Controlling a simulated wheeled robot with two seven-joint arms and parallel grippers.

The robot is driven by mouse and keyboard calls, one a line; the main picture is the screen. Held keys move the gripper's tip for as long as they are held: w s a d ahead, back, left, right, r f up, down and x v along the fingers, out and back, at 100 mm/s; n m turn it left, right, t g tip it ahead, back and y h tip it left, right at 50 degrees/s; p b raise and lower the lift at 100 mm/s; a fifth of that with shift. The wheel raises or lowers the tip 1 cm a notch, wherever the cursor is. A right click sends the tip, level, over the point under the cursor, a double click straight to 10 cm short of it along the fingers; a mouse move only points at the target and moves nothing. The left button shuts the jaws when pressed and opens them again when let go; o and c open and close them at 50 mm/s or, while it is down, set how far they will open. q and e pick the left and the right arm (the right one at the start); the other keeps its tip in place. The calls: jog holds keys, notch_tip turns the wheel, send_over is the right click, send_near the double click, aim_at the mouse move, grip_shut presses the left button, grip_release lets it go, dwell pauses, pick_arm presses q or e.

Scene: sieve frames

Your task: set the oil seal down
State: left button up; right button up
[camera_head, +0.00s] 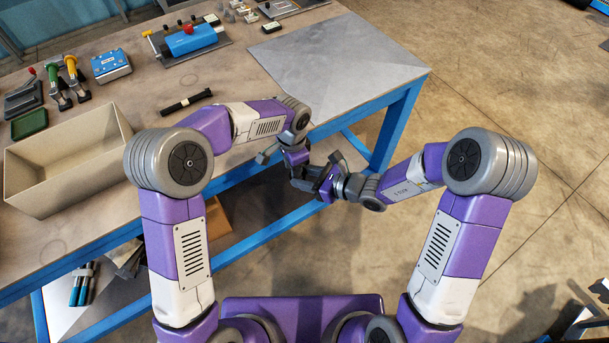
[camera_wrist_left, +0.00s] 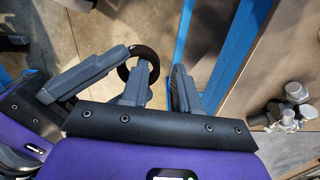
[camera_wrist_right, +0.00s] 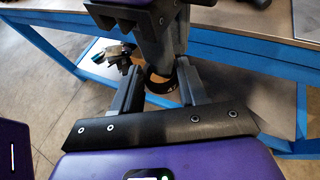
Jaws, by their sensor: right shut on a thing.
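The oil seal, a black ring, shows in the left wrist view (camera_wrist_left: 143,49) and in the right wrist view (camera_wrist_right: 160,98). My right gripper (camera_wrist_right: 160,77) is shut on it, one finger on each side. My left gripper (camera_wrist_left: 162,76) is open, its fingers apart with clear floor showing between them. One left finger overlaps the ring in the left wrist view; I cannot tell whether it touches it. In the head view both grippers meet in front of the table's edge, the left (camera_head: 300,176) close against the right (camera_head: 328,178), and the ring is not discernible there.
The workbench (camera_head: 235,127) has a blue frame. On it stand an open beige bin (camera_head: 112,165), a black bar-shaped tool (camera_head: 186,101), a blue device (camera_head: 192,38) and a blue box (camera_head: 111,66). A bare grey plate (camera_head: 340,65) lies at the right end.

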pick_arm(q)
jog(key=shift+s+d, duration=0.1)
jog(key=shift+d, duration=0.3)
pick_arm(e)
jog(key=shift+a+r, duration=0.1)
jog(key=shift+a, duration=0.1)
pick_arm(q)
jog(key=shift+r, duration=0.15)
